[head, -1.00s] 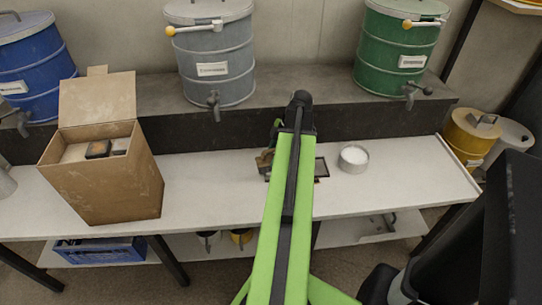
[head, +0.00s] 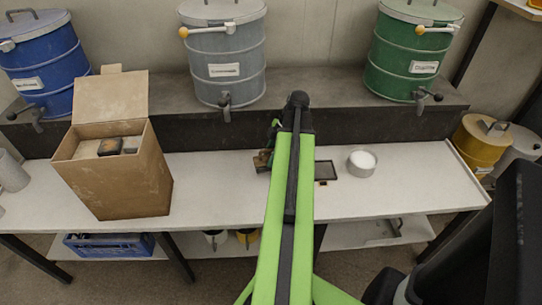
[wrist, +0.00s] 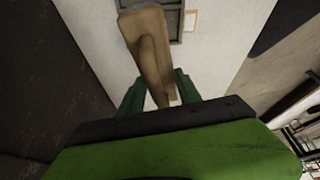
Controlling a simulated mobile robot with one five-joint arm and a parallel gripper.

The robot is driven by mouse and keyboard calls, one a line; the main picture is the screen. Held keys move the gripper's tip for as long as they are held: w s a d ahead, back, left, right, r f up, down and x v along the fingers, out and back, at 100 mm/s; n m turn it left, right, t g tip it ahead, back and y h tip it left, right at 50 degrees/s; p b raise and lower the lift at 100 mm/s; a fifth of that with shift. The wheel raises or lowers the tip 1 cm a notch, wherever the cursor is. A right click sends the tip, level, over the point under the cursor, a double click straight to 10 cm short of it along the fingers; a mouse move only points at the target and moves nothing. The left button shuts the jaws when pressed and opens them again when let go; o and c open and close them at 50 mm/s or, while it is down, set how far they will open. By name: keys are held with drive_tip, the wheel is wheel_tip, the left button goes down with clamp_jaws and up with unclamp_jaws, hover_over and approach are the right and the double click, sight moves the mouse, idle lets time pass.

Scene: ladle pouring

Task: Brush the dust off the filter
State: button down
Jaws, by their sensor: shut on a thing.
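My gripper (wrist: 158,92) is shut on a wooden brush (wrist: 150,45), held between its two dark green fingers in the wrist view. The handle points back toward the wrist; the bristles are not clearly seen. In the head view a bit of the brown brush (head: 261,161) shows left of my green arm. The filter, a dark framed flat panel (head: 326,171), lies on the white bench right of the arm, partly hidden by it. Part of its dark frame (wrist: 174,20) shows beyond the brush in the wrist view. I cannot tell whether the brush touches it.
A round white-filled dish (head: 362,163) stands right of the filter. An open cardboard box (head: 125,185) stands on the left of the bench (head: 225,195). Blue, grey (head: 225,55) and green drums stand on the raised ledge behind. The bench between box and arm is clear.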

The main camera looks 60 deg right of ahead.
drive_tip(key=shift+r+p, duration=2.1)
drive_tip(key=shift+r, duration=0.45)
wheel_tip(320, 180, up, 3)
drive_tip(key=p, duration=0.3)
drive_tip(key=shift+r, duration=0.1)
